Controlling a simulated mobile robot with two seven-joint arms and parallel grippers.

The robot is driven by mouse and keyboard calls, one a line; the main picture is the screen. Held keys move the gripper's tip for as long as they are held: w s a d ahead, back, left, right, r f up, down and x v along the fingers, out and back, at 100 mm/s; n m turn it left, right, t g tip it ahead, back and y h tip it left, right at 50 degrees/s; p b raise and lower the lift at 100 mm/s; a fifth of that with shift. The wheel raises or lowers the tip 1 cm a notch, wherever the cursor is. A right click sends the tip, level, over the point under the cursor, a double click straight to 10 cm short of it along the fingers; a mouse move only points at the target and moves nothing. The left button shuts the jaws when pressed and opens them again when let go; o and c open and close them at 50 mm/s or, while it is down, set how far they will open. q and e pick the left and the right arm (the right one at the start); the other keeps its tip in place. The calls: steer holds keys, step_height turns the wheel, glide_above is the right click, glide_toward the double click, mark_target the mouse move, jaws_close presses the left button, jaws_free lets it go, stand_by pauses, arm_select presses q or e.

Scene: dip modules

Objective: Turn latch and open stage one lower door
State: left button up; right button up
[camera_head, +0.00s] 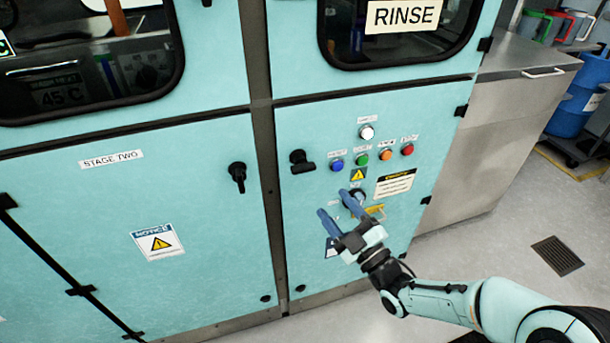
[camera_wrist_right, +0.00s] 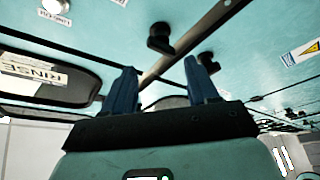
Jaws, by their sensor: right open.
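The lower right door (camera_head: 300,240) is pale teal and looks shut, with buttons on it; I cannot read a stage label on it. Its black latch (camera_head: 301,161) sits near the door's upper left edge, its handle roughly level. It also seems to show in the wrist view as a black knob (camera_wrist_right: 159,38), beyond the gap between my fingers. My right gripper (camera_head: 336,206) is open and empty, with blue fingers, in front of this door, below and right of the latch. It also shows in the wrist view (camera_wrist_right: 162,80). My left gripper is out of view.
The lower left door (camera_head: 200,205), labelled STAGE TWO, has its own black latch (camera_head: 238,175), handle pointing down. Coloured buttons (camera_head: 386,154) sit right of the first latch. A dark post (camera_head: 266,160) separates the doors. A metal counter (camera_head: 510,110) stands at right. Floor in front is clear.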

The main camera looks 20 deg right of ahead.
mark_target(306, 170)
steer(key=x, duration=1.2)
steer(key=shift+w+b, duration=0.1)
steer(key=shift+b, duration=0.2)
steer(key=shift+f, duration=0.1)
jaws_close()
steer(key=shift+f, duration=0.1)
